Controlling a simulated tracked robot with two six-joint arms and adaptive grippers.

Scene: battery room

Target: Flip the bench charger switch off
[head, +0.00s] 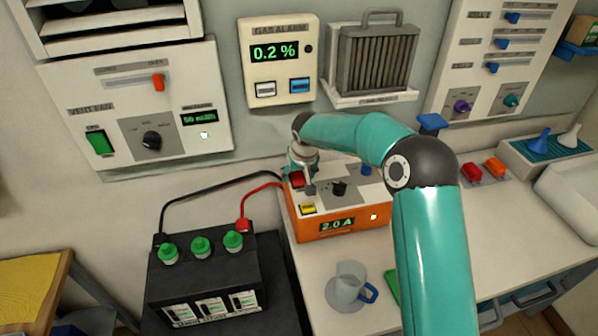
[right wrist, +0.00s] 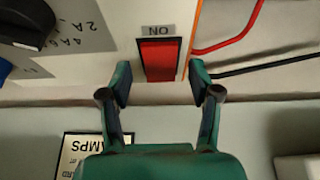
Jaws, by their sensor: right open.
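The bench charger (head: 318,227) is an orange box with a pale top panel, standing on the bench and reading 2.0 A. Its red rocker switch (head: 297,180) is at the panel's back left, partly hidden by my gripper. In the right wrist view the red switch (right wrist: 158,60) sits beside a label that reads ON, upside down. My right gripper (right wrist: 162,84) is open and empty. Its two fingers are on either side of the switch's near end, with a gap on each side. I cannot tell whether the fingertips touch the panel. My left gripper is out of view.
A black battery (head: 205,275) with green caps stands left of the charger, joined by black and red cables. A glass mug (head: 348,287) stands in front of the charger. A black knob (head: 339,188) and yellow button (head: 308,208) are near the switch. The wall is close behind.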

